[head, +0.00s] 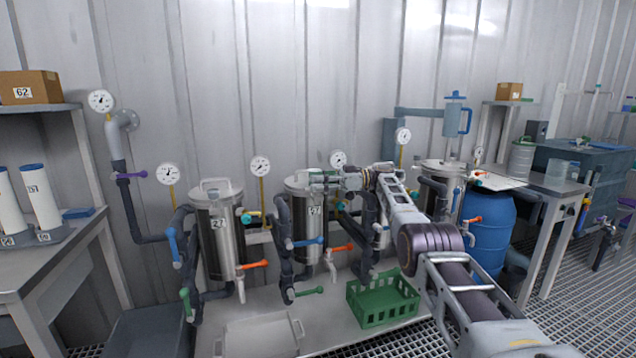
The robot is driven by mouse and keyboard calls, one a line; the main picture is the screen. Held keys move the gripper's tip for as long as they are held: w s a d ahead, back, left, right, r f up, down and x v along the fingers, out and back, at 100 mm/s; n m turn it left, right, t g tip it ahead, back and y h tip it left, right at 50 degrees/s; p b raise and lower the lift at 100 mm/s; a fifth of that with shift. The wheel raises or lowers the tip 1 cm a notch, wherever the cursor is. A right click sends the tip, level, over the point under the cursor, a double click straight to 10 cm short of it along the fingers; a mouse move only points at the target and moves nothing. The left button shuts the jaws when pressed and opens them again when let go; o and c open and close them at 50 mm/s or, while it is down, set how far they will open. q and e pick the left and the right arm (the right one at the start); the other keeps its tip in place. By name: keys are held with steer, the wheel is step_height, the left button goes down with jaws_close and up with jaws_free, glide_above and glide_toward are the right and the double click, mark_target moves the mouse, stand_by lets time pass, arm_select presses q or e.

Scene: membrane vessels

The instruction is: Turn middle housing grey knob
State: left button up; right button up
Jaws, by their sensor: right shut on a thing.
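The middle housing (309,232) is a steel cylinder with a label reading 97. Its pale lid (294,184) shows at the upper left, and the rest of its top is covered by my right gripper. My right gripper (316,180) reaches in from the right, level with the lid, and is shut on the grey knob there. The knob itself is hidden between and behind the fingers. My left gripper is not in view.
A similar housing (220,240) labelled 27 stands left, another (438,172) stands right, partly behind my arm. Dark pipes with coloured valve handles run between them. A green crate (383,318) sits on the platform. A blue barrel (490,238) stands right.

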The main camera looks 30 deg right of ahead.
steer(key=shift+r, duration=0.1)
steer(key=o, duration=1)
steer(key=shift+c, duration=0.2)
steer(key=shift+o, duration=0.3)
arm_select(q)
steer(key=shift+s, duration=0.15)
arm_select(e)
step_height(320, 180, up, 5)
steer(key=p, duration=0.4)
steer(key=shift+f+p, duration=0.2)
steer(key=shift+p, duration=0.2)
arm_select(q)
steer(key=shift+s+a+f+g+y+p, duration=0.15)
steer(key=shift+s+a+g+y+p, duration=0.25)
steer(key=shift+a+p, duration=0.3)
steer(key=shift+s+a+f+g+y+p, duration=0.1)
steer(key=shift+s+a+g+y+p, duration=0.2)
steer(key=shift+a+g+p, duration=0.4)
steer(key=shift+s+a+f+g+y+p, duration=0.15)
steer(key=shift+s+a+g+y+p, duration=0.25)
steer(key=shift+p, duration=0.5)
arm_select(e)
steer(key=shift+r, duration=2.3)
arm_select(q)
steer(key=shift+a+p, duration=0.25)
steer(key=shift+p, duration=0.1)
arm_select(e)
steer(key=shift+r, duration=0.35)
